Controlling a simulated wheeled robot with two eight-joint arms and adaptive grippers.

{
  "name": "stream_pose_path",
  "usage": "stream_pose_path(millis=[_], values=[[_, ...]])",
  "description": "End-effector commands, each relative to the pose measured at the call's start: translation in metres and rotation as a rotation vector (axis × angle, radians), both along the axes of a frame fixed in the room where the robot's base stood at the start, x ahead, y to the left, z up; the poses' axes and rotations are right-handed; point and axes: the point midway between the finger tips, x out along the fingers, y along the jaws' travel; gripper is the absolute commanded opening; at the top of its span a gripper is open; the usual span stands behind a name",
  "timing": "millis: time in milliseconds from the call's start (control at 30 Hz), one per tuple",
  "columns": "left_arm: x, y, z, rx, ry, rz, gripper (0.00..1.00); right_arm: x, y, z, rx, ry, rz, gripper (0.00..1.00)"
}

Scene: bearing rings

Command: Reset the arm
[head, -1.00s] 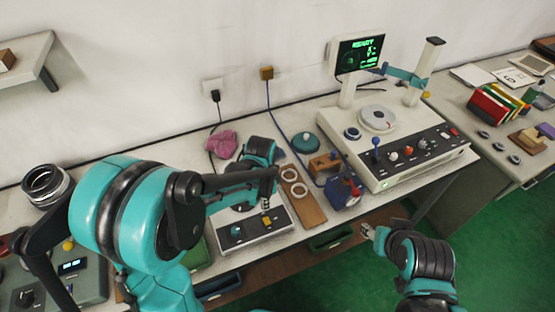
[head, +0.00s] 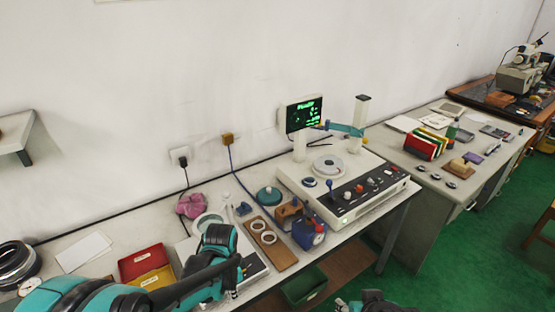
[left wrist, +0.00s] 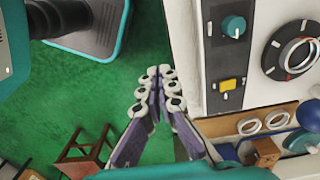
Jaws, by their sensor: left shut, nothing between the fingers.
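My left arm comes in from the lower left of the head view, and its wrist part (head: 217,250) is over the front edge of the bench. Its gripper shows clearly in the left wrist view (left wrist: 158,88), with the fingers together and nothing between them. There it is over the green floor, beside the white control box (left wrist: 228,60). In the head view the arm hides much of that box. A bit of my right gripper (head: 342,304) shows at the bottom edge of the head view; its fingers are too cut off to judge.
Two pale rings (head: 263,232) lie on a wooden board (head: 279,257). To its right are a blue device (head: 309,233) and a white machine (head: 345,208) with a lit screen (head: 304,115). Red and yellow bins (head: 142,262) stand left.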

Motion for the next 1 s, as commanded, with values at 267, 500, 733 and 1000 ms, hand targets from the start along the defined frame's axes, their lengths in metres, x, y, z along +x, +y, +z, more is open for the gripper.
stream_pose_path(millis=[267,500,733,1000], values=[[-0.006,0.005,0.017,-0.007,-0.051,0.081,0.00,0.000,0.000,-0.003,0.000,0.000,0.000,0.46],[-0.016,0.012,0.038,-0.023,-0.123,0.196,0.00,0.000,0.000,-0.007,0.000,0.000,0.000,0.46],[-0.036,0.021,0.066,-0.061,-0.233,0.374,0.00,0.000,0.000,-0.013,0.000,0.000,0.000,0.46],[-0.077,0.038,0.095,-0.179,-0.435,0.710,0.00,0.000,0.000,-0.024,0.000,0.000,0.000,0.46]])
